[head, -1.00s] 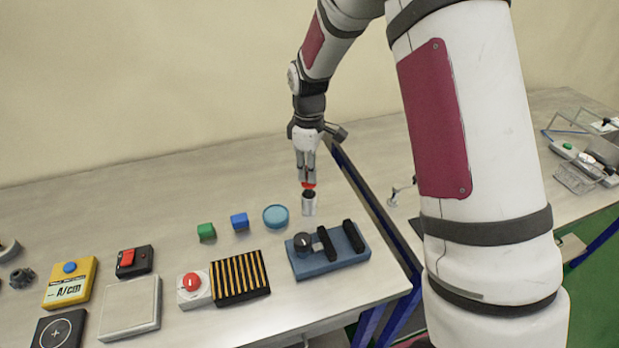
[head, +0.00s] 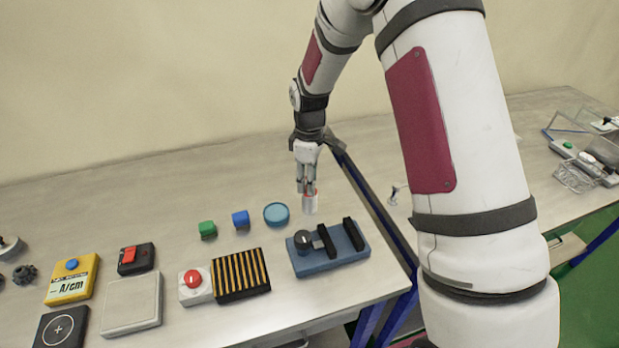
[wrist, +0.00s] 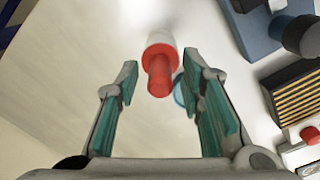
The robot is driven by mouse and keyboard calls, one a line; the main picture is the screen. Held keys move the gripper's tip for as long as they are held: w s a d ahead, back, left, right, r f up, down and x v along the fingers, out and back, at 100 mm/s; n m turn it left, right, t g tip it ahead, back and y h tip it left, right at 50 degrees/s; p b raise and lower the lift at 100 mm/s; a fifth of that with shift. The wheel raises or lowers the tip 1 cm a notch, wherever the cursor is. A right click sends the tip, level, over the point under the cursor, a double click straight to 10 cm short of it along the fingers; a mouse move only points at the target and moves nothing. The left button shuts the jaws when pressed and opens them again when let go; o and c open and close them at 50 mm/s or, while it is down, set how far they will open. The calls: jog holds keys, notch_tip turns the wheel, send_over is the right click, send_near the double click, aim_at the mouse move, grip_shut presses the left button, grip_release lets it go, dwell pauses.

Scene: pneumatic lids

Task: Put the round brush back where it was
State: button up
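The round brush shows as a red stepped handle (wrist: 159,75) in the wrist view. It stands in the mouth of a small light-grey cylindrical holder (head: 310,206); its lower part is hidden inside. In the head view only a little red (head: 310,194) shows at the holder's top. My gripper (head: 305,187) is over the holder. In the wrist view its two green-padded fingers (wrist: 164,85) are spread on either side of the handle, with a clear gap to each side.
A blue round dish (head: 276,214) is close to the holder's left. A blue fixture with a black knob and bars (head: 326,258) is in front. The table behind is clear.

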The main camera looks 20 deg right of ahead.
jog(key=shift+r, duration=0.1)
jog(key=s+r+m+t+b, duration=0.1)
jog(key=s+r, duration=0.2)
jog(key=r, duration=0.7)
jog(key=s+r+m+b, duration=0.1)
jog(key=s+r, duration=0.1)
jog(key=r, duration=0.8)
jog(key=s+r+m+t, duration=0.2)
jog(key=s+r+m, duration=0.1)
jog(key=s, duration=0.8)
jog(key=s+r+m+t, duration=0.2)
jog(key=s+m, duration=0.3)
jog(key=s, duration=0.6)
jog(key=shift+s+r+m+t, duration=0.3)
jog(key=shift+s+r+m, duration=0.1)
jog(key=shift+r, duration=0.2)
